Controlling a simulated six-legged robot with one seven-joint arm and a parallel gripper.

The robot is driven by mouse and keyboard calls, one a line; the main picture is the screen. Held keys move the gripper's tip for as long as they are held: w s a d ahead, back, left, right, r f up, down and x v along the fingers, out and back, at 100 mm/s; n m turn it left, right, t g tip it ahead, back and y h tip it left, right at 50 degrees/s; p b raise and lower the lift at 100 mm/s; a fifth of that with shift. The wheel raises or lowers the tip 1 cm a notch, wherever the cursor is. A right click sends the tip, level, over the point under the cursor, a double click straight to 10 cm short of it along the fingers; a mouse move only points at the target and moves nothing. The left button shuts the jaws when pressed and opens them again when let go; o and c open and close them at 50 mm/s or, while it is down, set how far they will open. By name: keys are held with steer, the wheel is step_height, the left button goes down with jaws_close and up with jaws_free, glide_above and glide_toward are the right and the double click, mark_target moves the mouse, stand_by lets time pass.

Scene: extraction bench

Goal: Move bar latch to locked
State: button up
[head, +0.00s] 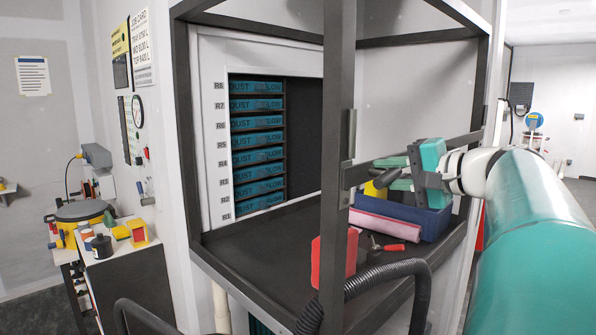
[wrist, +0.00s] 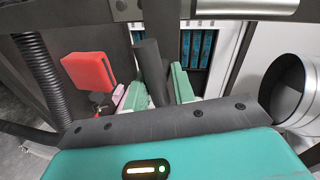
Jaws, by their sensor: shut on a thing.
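My gripper (head: 393,172), with green fingers and a teal body, is at the front post of the dark frame, right of centre in the head view. In the wrist view my gripper (wrist: 157,92) has its two green fingers on either side of a dark grey bar (wrist: 150,68), which I take to be the bar latch, and it is shut on it. In the head view a grey bar of the latch (head: 357,175) runs sideways from the post bracket to my fingers. The fingers and the post hide part of it, so I cannot tell its exact position.
A dark-framed cabinet holds a rack of teal labelled trays (head: 257,145). On its shelf are a blue bin (head: 432,222), a pink roll (head: 384,224) and a red-handled tool (head: 392,247). A red block (head: 336,262) and a black hose (head: 385,272) are near the front edge.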

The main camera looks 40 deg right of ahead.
steer(key=shift+r+m+y, duration=0.1)
steer(key=shift+m+y, duration=0.2)
steer(key=shift+m, duration=0.4)
steer(key=o, duration=1)
steer(key=shift+c, duration=0.2)
steer(key=v, duration=1.4)
